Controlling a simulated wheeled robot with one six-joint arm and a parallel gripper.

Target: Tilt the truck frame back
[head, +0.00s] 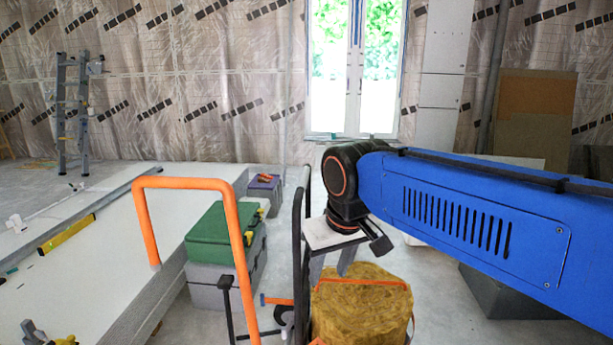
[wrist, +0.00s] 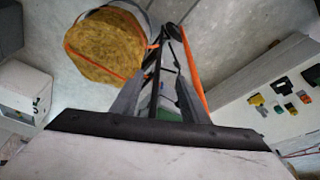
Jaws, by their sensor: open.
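The truck frame shows in the head view as an upright orange tube loop (head: 185,183) at left of centre. Dark upright tubes (head: 299,240) stand to its right; I cannot tell how they join it. In the wrist view an orange bar (wrist: 194,68) and dark bars run just beyond my fingers. My gripper (head: 332,268) hangs pointing down in the head view, right of the dark tubes and above the yellow roll. In the wrist view my gripper (wrist: 166,82) is open, with its two grey fingers apart. I cannot tell whether a bar lies between them.
A strapped yellow insulation roll (head: 362,305) stands below my gripper. A green-lidded toolbox (head: 216,234) and a white panel stack (head: 75,285) with a yellow level (head: 67,234) lie left. A ladder (head: 72,110) stands against the back wall.

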